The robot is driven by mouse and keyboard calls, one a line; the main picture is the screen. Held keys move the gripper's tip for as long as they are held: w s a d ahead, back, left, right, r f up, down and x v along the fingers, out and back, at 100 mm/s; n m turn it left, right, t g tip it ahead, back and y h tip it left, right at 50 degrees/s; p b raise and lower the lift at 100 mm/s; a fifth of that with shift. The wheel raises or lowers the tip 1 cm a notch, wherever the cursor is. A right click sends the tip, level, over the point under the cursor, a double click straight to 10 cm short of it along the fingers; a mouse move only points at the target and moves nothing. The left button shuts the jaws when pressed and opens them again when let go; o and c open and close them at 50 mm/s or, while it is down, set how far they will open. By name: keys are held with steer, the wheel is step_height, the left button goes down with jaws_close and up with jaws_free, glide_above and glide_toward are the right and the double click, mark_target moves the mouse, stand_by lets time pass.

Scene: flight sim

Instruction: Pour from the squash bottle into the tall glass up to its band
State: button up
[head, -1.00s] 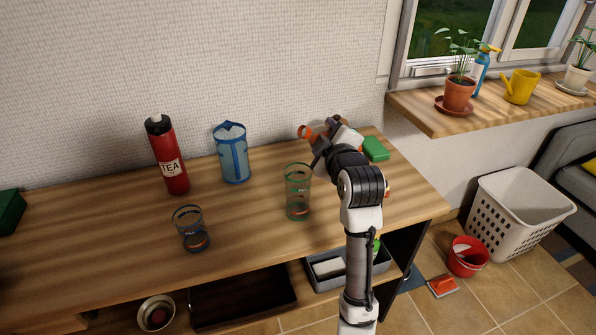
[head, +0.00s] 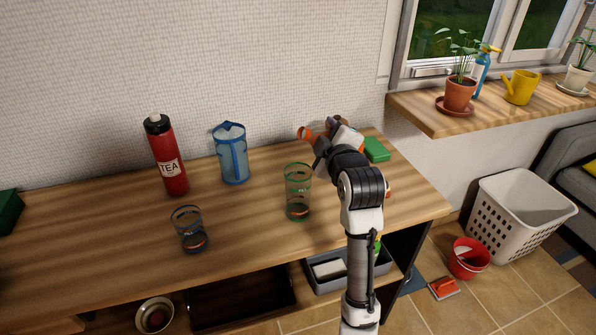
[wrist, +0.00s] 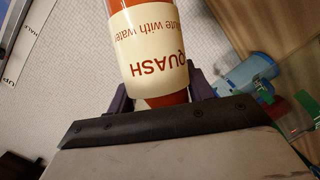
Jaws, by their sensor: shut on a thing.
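The squash bottle (wrist: 150,50) has a cream label reading SQUASH, upside down in the wrist view. My gripper (wrist: 160,98) is shut on the bottle. In the head view the bottle's orange end (head: 305,132) points left, and my arm hides most of the rest. The bottle looks tipped over, above and behind the tall glass. The tall glass (head: 298,185), with green bands, stands upright on the counter, just left of my arm. Something dark and reddish shows at its bottom; I cannot tell how much is liquid. No stream is visible.
A blue jug (head: 232,158) and a red TEA flask (head: 168,160) stand at the back left. A shorter glass with a blue rim (head: 190,230) stands front left. A green block (head: 376,149) lies right of my gripper. The counter (head: 100,235) is clear between them.

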steer(key=shift+d+n+b, duration=0.1)
steer(key=shift+n+b, duration=0.2)
steer(key=shift+b, duration=0.25)
stand_by(0.5)
steer(key=shift+w+d+r+n+t+b, duration=0.1)
steer(key=shift+r+n+t+b, duration=0.4)
steer(key=shift+r+n+b, duration=0.15)
stand_by(1.9)
steer(key=shift+f+n+t+b, duration=0.3)
steer(key=shift+f+n+b, duration=0.55)
steer(key=shift+f+b, duration=1.45)
steer(key=shift+r+n+b, duration=0.4)
steer(key=shift+r+b, duration=0.55)
steer(key=shift+b, duration=0.1)
stand_by(1.0)
